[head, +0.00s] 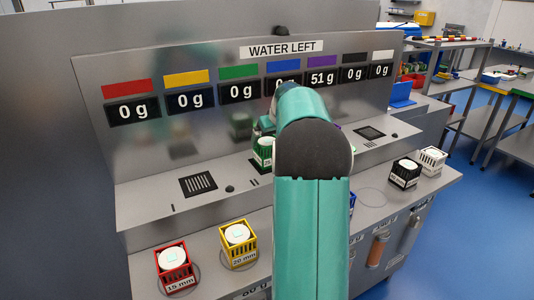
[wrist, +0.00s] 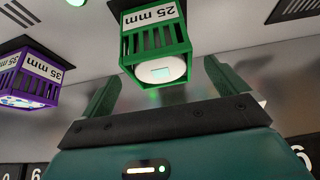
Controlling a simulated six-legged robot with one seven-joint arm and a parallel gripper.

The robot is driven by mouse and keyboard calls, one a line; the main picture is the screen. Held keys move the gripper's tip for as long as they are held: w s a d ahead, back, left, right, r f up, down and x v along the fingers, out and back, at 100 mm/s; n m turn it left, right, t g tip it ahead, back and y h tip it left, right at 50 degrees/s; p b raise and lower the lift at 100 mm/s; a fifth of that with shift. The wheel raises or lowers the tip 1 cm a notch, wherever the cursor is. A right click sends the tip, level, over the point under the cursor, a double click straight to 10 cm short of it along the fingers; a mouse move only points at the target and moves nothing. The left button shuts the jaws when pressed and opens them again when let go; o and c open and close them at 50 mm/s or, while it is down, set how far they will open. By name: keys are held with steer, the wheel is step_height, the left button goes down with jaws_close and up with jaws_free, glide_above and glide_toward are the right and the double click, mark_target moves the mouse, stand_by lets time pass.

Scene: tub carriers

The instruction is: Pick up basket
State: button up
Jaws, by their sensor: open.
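A green basket (wrist: 157,42) marked 25 mm, with a white round-topped container inside, appears between and just beyond my gripper's fingertips in the wrist view. My gripper (wrist: 163,70) is open, one finger on each side of it; I cannot tell whether either finger touches it. In the head view the green basket (head: 263,152) stands at the machine's upper ledge, left of my arm, which partly hides it. A red basket (head: 175,270) marked 15 mm and a yellow basket (head: 239,245) marked 20 mm stand on the front shelf. A purple basket (wrist: 32,77) marked 35 mm shows at left.
A black basket (head: 405,174) and a white basket (head: 432,160) stand on the shelf at right. A blue basket is mostly hidden behind my arm. A panel (head: 180,70) with displays, one reading 51 g under purple, rises behind. Drain grates (head: 198,184) sit in the ledge.

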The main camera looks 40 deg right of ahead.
steer(key=x, duration=0.6)
steer(key=shift+r, duration=0.1)
steer(key=shift+c, duration=0.5)
steer(key=shift+w+r, duration=0.1)
steer(key=c, duration=1.4)
